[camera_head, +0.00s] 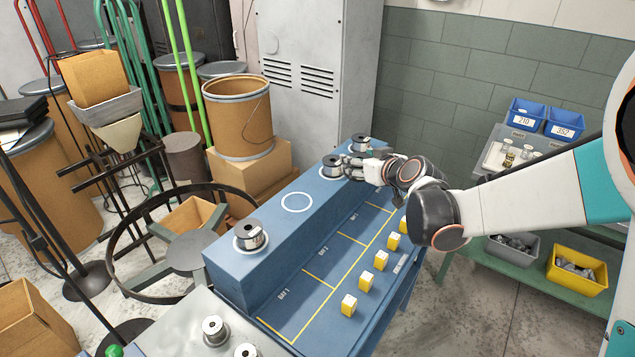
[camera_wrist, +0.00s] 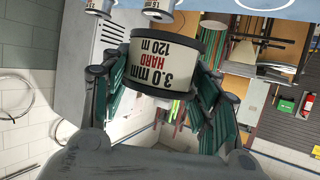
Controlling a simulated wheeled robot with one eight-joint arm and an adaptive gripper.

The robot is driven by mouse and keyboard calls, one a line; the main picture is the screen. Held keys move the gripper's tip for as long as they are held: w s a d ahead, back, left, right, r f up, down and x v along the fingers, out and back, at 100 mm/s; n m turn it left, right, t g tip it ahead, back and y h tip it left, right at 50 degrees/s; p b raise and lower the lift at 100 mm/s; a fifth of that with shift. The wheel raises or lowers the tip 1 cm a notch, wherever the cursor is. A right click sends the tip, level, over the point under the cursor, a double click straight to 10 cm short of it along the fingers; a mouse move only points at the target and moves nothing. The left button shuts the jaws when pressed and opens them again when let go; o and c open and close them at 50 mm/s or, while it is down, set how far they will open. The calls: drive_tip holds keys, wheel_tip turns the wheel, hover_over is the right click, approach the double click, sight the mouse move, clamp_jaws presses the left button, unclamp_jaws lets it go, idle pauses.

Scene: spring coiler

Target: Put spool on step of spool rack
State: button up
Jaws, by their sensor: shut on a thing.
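My gripper (camera_head: 354,165) is over the far part of the blue spool rack (camera_head: 262,238). It is shut on a spool (camera_wrist: 165,58) with a dark rim and a label reading 3.0 mm HARD 120 m, which sits between the fingers in the wrist view. In the head view I cannot clearly tell this spool from the hand. On the raised step, one spool (camera_head: 250,237) stands near the front end, and a white ring (camera_head: 297,202) behind it is empty. Two spools (camera_head: 332,163) (camera_head: 360,141) show close to my gripper at the far end.
Several yellow blocks (camera_head: 381,260) line the rack's lower level, which has yellow-lined bays. Two spools (camera_head: 213,329) (camera_head: 245,351) stand on the grey table in front. Blue bins (camera_head: 526,113) and a yellow bin (camera_head: 577,270) are at right. A barrel (camera_head: 238,118) stands behind the rack.

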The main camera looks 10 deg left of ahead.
wheel_tip(320, 180, up, 8)
drive_tip(key=n+g+y+p, duration=0.1)
drive_tip(key=n+y, duration=0.1)
hover_over(297, 202)
wheel_tip(297, 202, down, 20)
drive_tip(key=b, duration=0.5)
drive_tip(key=shift+b, duration=0.35)
drive_tip(key=shift+r, duration=0.1)
drive_tip(key=o, duration=1.3)
drive_tip(key=shift+o, duration=0.2)
